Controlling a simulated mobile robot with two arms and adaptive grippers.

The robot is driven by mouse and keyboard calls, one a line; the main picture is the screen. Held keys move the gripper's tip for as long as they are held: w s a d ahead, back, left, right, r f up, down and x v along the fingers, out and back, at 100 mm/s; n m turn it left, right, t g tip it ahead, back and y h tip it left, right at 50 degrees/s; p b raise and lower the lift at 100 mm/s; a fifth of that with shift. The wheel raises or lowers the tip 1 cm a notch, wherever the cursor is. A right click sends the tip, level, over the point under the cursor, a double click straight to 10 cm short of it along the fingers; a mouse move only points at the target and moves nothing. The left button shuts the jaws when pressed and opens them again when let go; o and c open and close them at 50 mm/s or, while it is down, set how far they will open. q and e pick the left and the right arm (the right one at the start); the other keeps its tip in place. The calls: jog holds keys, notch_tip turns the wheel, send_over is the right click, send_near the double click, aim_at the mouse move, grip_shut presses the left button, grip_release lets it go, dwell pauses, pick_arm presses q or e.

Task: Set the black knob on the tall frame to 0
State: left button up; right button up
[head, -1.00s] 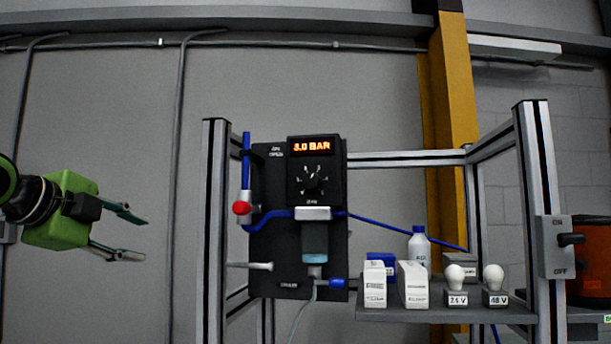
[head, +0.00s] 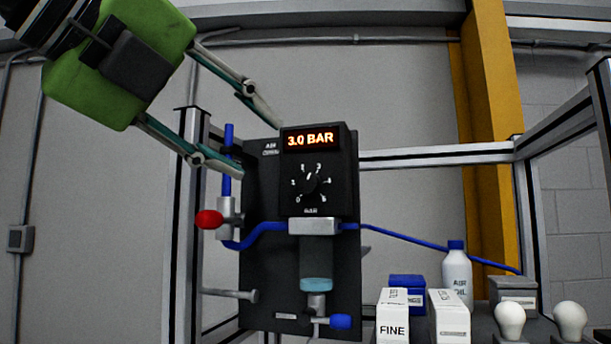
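The black knob (head: 311,184) is on the front of a black regulator box (head: 345,185) mounted on the tall frame (head: 184,200). Its dial has white marks with numbers around it, 0 at the lower left. The knob's pointer appears tilted up and slightly right. The display (head: 310,139) above it reads 3.0 BAR in orange. My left gripper (head: 262,148) is open and empty, to the upper left of the knob, its fingers slanting down to the right. It looks apart from the knob. My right gripper is not in view.
A red-ended valve (head: 209,219) on a blue pipe is left of the box. A blue hose (head: 420,240) runs right from under it. White boxes (head: 393,318), a bottle (head: 457,273) and bulbs (head: 509,320) stand at the lower right. The front of the knob is unobstructed.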

aim_at(303, 181)
pick_arm(q)
jog(key=p+x, duration=0.3)
jog(key=x, duration=0.6)
jog(key=shift+d+r, duration=0.1)
jog(key=shift+p+x, duration=0.6)
jog(key=shift+x, duration=0.55)
jog(key=shift+w, duration=0.1)
jog(key=shift+w+d, duration=0.1)
jog(key=shift+d, duration=0.1)
jog(key=c, duration=1)
jog(key=shift+f, duration=0.2)
jog(key=shift+c, duration=0.5)
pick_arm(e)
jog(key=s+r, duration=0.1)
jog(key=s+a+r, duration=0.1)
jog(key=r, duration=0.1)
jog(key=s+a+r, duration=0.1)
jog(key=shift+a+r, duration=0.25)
